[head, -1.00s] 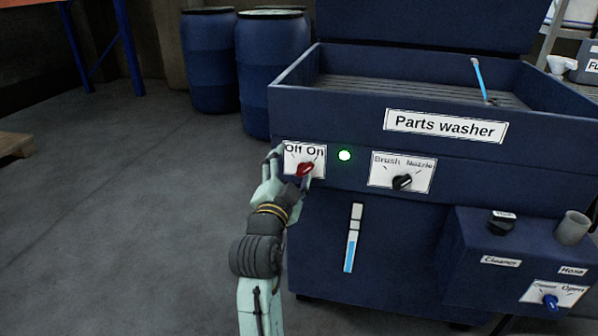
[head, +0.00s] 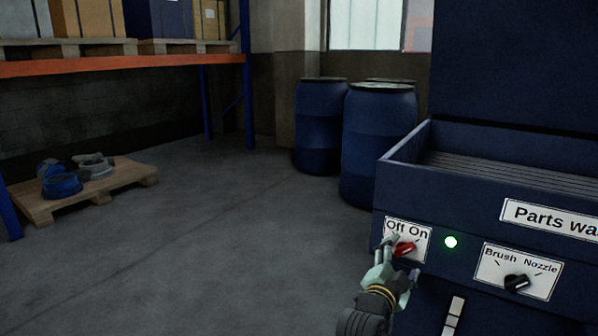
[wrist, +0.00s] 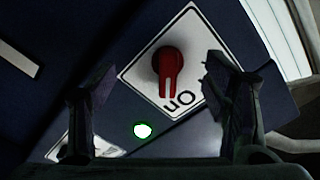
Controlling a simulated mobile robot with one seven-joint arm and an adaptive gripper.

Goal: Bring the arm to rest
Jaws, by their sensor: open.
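My gripper (head: 401,262) is open at the front of the blue parts washer (head: 400,160), right by its Off/On switch. The switch's red knob (head: 404,249) points toward On, and the green lamp (head: 451,242) beside it is lit. In the wrist view the red knob (wrist: 167,72) lies between and beyond the two spread fingers (wrist: 160,95), with space on both sides of it. I cannot tell how far the fingertips are from the panel. The rest of my arm is mostly below the head view.
A black Brush/Nozzle knob (head: 515,283) is on the panel to the right. Blue drums (head: 378,140) stand behind the washer. A pallet (head: 110,191) with coiled items lies at left under an orange-beamed rack (head: 130,64). The floor between is clear.

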